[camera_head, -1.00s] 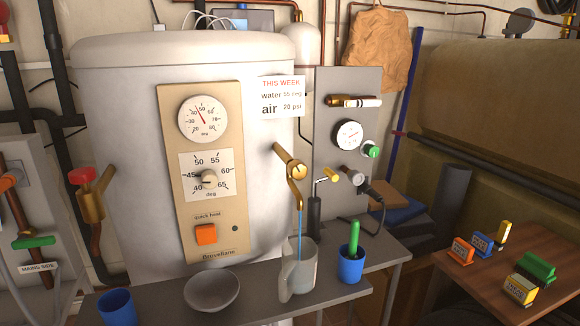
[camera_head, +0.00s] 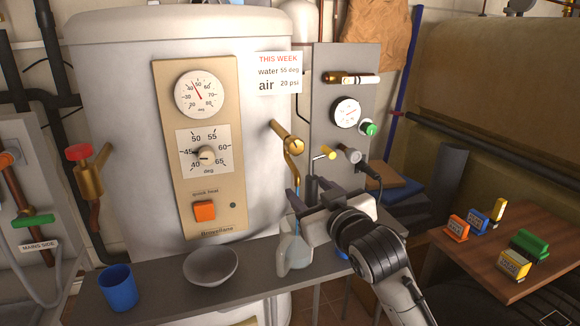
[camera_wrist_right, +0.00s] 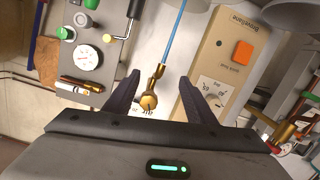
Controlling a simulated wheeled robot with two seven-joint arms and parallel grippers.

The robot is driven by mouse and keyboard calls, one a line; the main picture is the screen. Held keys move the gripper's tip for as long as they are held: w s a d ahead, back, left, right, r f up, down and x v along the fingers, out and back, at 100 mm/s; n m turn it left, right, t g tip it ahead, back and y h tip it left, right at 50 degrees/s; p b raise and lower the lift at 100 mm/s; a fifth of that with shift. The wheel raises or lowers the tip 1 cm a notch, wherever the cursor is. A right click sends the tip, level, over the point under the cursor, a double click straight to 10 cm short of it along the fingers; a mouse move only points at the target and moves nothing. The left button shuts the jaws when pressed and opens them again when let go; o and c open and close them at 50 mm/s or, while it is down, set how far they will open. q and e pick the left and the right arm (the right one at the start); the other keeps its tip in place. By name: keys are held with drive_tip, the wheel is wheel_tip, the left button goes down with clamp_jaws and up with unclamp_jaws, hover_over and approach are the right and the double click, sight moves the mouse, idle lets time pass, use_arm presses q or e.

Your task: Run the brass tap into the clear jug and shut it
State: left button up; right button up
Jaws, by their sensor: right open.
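The brass tap (camera_head: 290,147) sticks out from the right side of the white boiler. A thin blue stream runs from its spout down into the clear jug (camera_head: 294,256) on the grey shelf. The jug stands upright, its handle to the left, partly covered by my right gripper. My right gripper (camera_head: 304,191) is open and empty, just below and right of the tap spout. In the right wrist view the tap (camera_wrist_right: 149,101) shows between the two open fingers (camera_wrist_right: 160,97), with the blue stream beyond it. My left gripper is not in view.
A grey bowl (camera_head: 210,266) and a blue cup (camera_head: 118,288) stand on the shelf (camera_head: 165,285) left of the jug. A blue pot (camera_head: 341,252) is mostly hidden behind my right arm. A wooden table (camera_head: 480,262) with coloured blocks is at the right.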

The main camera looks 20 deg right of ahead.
sight(290, 142)
drive_tip(key=shift+t, duration=0.8)
drive_tip(key=w+r, duration=0.1)
drive_tip(key=r, duration=0.1)
drive_tip(key=w+r, duration=0.1)
drive_tip(key=r, duration=0.1)
drive_tip(key=w+r, duration=0.1)
drive_tip(key=r, duration=0.1)
drive_tip(key=shift+r, duration=0.25)
drive_tip(key=w, duration=0.9)
drive_tip(key=shift+w+a, duration=0.2)
drive_tip(key=shift+w, duration=0.15)
